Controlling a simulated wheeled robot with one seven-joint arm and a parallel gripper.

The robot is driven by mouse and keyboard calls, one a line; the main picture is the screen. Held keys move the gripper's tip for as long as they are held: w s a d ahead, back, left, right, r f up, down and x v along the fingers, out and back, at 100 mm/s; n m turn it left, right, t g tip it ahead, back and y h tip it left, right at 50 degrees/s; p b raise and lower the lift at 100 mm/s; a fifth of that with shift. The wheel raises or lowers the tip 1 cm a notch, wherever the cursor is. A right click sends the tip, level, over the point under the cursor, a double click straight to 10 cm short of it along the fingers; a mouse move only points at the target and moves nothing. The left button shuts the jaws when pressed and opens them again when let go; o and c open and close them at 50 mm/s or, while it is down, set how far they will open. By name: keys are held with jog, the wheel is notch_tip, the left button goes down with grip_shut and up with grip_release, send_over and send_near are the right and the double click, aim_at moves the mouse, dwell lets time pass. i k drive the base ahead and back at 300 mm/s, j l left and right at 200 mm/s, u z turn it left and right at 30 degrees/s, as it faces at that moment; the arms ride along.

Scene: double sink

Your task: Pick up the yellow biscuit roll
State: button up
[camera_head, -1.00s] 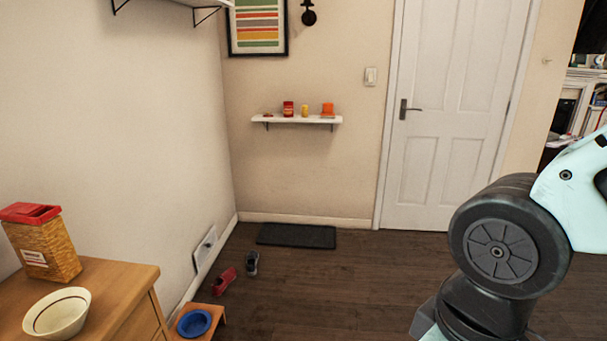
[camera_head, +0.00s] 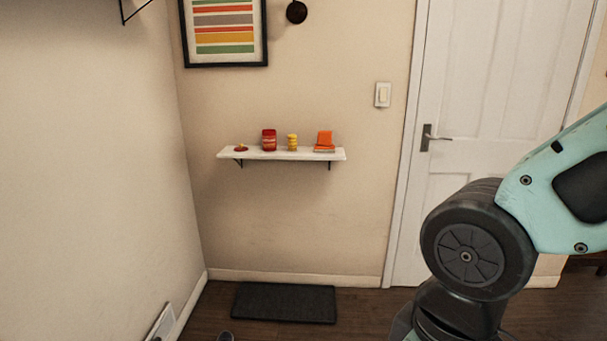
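A small yellow upright item (camera_head: 292,142), which looks like the biscuit roll, stands on a white wall shelf (camera_head: 225,154) across the room. It stands between a red container (camera_head: 269,140) on its left and an orange item (camera_head: 324,140) on its right, apart from both. A small flat red item (camera_head: 241,148) lies at the shelf's left end. My arm shows at the right of the view, well short of the shelf. My gripper is out of view.
A dark mat (camera_head: 284,302) lies on the floor below the shelf. A white door (camera_head: 480,110) is at the right and a plain wall at the left. A framed striped picture (camera_head: 224,30) hangs above the shelf. The space under the shelf looks clear.

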aim_at(291, 138)
jog(key=i+u, duration=0.15)
jog(key=i, duration=0.3)
jog(key=i+l+u, duration=0.1)
jog(key=i, duration=0.35)
jog(key=i+u, duration=0.15)
jog(key=u, duration=0.2)
jog(key=i+l+u, duration=0.1)
jog(key=u, duration=0.25)
jog(key=i+l+u, duration=0.45)
jog(key=i+l, duration=0.9)
jog(key=l, duration=0.15)
